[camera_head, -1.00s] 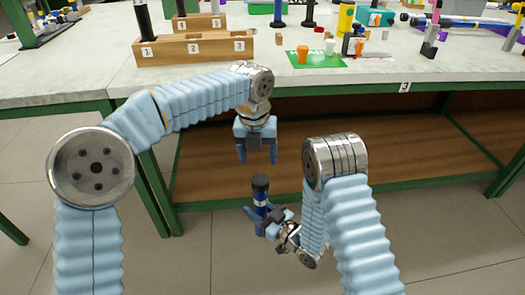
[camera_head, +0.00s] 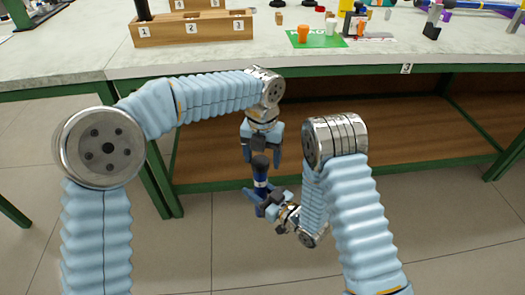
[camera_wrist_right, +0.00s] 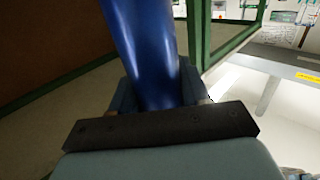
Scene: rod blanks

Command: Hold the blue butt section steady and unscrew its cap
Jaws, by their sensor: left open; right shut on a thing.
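The blue butt section (camera_head: 260,181) is upright in front of the bench, with its black cap (camera_head: 260,163) on top. My right gripper (camera_head: 262,201) is shut on its lower part; in the right wrist view the blue tube (camera_wrist_right: 148,50) rises from between the fingers. My left gripper (camera_head: 262,152) is open and points down, with its fingers at about the cap's height in the head view. Whether the fingers are around the cap or behind it I cannot tell. No contact with the cap shows.
The bench top (camera_head: 190,62) is behind my arms, with its green frame edge and a wooden shelf (camera_head: 400,125) below. A wooden block numbered 1 to 3 (camera_head: 170,35) and a green mat (camera_head: 300,42) with small cups stand on it. The floor in front is clear.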

